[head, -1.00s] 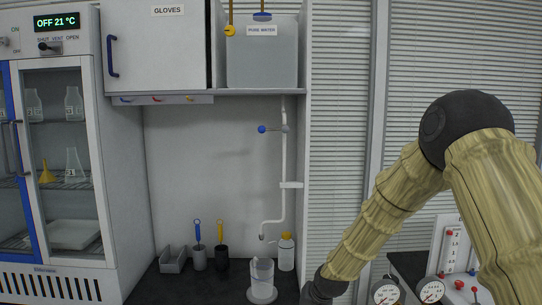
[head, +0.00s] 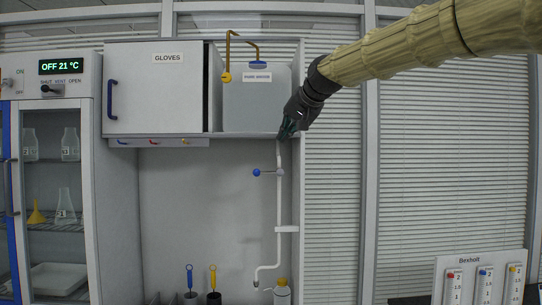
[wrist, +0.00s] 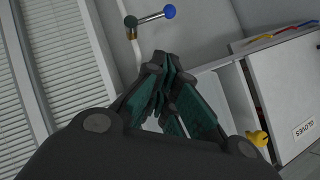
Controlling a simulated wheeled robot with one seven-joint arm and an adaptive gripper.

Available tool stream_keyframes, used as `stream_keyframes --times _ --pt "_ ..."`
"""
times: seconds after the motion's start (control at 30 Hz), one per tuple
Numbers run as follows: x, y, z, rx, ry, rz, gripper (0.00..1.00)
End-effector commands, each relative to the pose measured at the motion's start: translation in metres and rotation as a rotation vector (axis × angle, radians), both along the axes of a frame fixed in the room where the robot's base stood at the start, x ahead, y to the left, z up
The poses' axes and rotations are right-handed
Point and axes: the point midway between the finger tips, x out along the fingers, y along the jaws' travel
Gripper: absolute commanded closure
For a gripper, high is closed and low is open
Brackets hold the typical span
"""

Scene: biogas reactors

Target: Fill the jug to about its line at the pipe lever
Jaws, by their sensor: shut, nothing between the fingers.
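The pipe lever (head: 267,172) is a short bar with a blue ball end on the white pipe (head: 278,226), below the pure water tank (head: 257,102). It sticks out to the left in the head view. The wrist view shows the lever (wrist: 152,17) beyond my fingertips, its blue ball at the right. My gripper (head: 286,132) is shut and empty, by the upper pipe near the shelf edge. It is above the lever and apart from it. My gripper's dark green fingers (wrist: 165,62) are together in the wrist view. The jug is out of view now.
The gloves cabinet (head: 155,88) stands left of the tank, above hooks on a rail (head: 157,142). A glass-door oven (head: 55,190) is at the left.

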Motion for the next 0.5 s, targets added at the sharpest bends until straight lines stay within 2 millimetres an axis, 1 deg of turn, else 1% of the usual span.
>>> stream_keyframes --times 0.17,0.5 --pt "0.013 0.007 -0.008 -0.002 0.003 0.001 1.0" --pt "0.055 0.025 -0.035 -0.002 0.003 0.001 1.0"
